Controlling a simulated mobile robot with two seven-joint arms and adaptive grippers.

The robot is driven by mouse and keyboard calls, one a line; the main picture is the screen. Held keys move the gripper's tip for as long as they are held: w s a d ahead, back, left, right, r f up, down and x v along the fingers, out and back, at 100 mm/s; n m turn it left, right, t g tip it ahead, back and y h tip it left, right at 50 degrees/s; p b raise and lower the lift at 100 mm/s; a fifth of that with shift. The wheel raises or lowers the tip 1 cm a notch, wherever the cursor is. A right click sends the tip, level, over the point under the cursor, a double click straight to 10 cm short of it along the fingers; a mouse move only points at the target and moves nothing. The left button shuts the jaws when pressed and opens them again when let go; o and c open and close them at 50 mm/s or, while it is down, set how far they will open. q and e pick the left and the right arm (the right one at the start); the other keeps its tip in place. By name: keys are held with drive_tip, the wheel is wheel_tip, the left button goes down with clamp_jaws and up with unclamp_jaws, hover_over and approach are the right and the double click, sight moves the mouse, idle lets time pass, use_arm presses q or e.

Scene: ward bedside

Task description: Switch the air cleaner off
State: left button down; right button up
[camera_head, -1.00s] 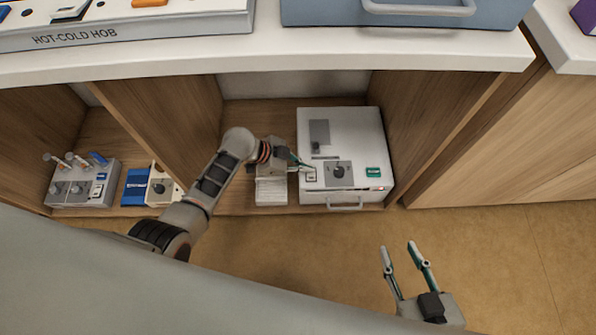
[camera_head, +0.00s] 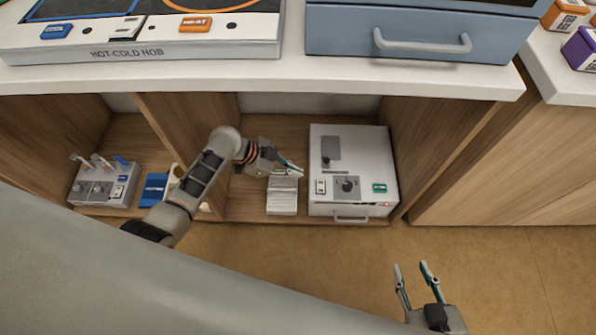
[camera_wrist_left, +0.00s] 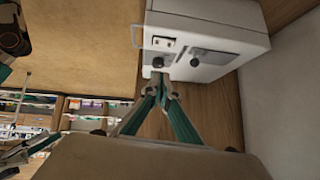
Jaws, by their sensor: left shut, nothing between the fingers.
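A white box-shaped appliance (camera_head: 378,150), likely the air cleaner, stands on the lower shelf. Its top has a small switch (camera_head: 320,187), a dark knob (camera_head: 347,185), a green label (camera_head: 380,188) and a grey slider panel. A small red light shows on its front edge. It also shows in the left wrist view (camera_wrist_left: 225,25). My left gripper (camera_head: 300,170) is shut and empty, just left of the appliance and apart from it in the head view. In the left wrist view its fingertips (camera_wrist_left: 160,80) point at the panel side. My right gripper (camera_head: 412,268) is open and empty over the floor.
A white stack (camera_head: 283,196) lies under my left gripper. A grey unit with knobs (camera_head: 100,185) and a blue box (camera_head: 153,190) stand in the left compartment. Wooden dividers (camera_head: 180,135) flank the shelf, with the white countertop (camera_head: 280,75) above. The floor in front is clear.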

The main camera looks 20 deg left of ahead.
use_arm(q)
drive_tip(key=w+a+n+t+y, duration=0.5)
drive_tip(key=w+a+n+y, duration=0.15)
drive_tip(key=w+a, duration=0.55)
drive_tip(key=w+r+m+t, duration=0.1)
drive_tip(key=w+r+t, duration=0.5)
drive_tip(key=r, duration=0.5)
drive_tip(key=s+d+m+g+h, duration=0.3)
drive_tip(key=s+d+m+h, duration=0.2)
drive_tip(key=d+h, duration=0.5)
drive_tip(key=s+d+f+g+y, duration=0.1)
drive_tip(key=s+f+g+y, duration=0.2)
drive_tip(key=s+f+g, duration=0.4)
drive_tip(key=s+f, duration=0.3)
drive_tip(key=s, duration=0.2)
drive_tip(key=shift+d+f+m+g, duration=0.25)
drive_tip(key=shift+m+g, duration=0.1)
drive_tip(key=shift+g, duration=0.05)
